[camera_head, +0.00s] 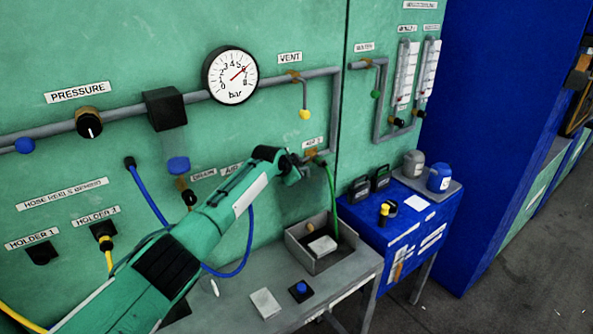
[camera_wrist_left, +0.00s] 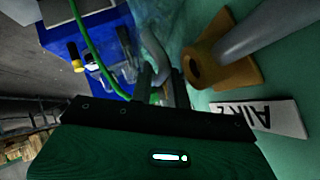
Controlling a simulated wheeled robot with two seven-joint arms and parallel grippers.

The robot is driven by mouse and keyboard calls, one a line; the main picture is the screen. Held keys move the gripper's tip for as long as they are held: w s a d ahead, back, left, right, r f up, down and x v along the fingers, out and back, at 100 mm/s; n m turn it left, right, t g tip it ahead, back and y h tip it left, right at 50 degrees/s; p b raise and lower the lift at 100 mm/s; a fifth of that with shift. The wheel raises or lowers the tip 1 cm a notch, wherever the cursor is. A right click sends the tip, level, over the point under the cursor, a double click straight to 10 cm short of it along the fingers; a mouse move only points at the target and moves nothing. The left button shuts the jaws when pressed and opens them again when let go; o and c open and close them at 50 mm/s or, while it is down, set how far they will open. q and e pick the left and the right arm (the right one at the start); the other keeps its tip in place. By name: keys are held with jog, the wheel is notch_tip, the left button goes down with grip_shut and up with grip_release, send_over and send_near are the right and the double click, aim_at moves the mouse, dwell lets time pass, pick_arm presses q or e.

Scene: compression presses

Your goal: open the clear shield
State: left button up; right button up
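A faint see-through panel (camera_head: 172,140), which looks like the clear shield, hangs below a black box (camera_head: 165,108) on the wall pipe. A blue knob (camera_head: 179,165) shows at its lower end. My left arm crosses the head view from the lower left. My left gripper (camera_head: 296,166) is at the AIR 2 fitting, to the right of and apart from the shield. In the left wrist view my gripper's dark fingers (camera_wrist_left: 161,88) have a grey curved pipe (camera_wrist_left: 153,50) behind or between them; I cannot tell whether they grip it. My right gripper is not in view.
A round gauge (camera_head: 230,75) and the vent valve (camera_head: 304,112) are on the wall. A green hose (camera_head: 332,195) hangs by my gripper into a grey bin (camera_head: 300,249). A blue hose (camera_head: 247,245) runs behind my arm. A blue table (camera_head: 440,222) stands at right.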

pick_arm(q)
jog(key=shift+o, duration=1.2)
jog(key=shift+r, duration=0.1)
jog(key=shift+v, duration=1.5)
jog(key=b+v, duration=0.3)
jog(key=v, duration=0.7)
jog(key=shift+s+a, duration=0.2)
jog(key=shift+s, duration=0.1)
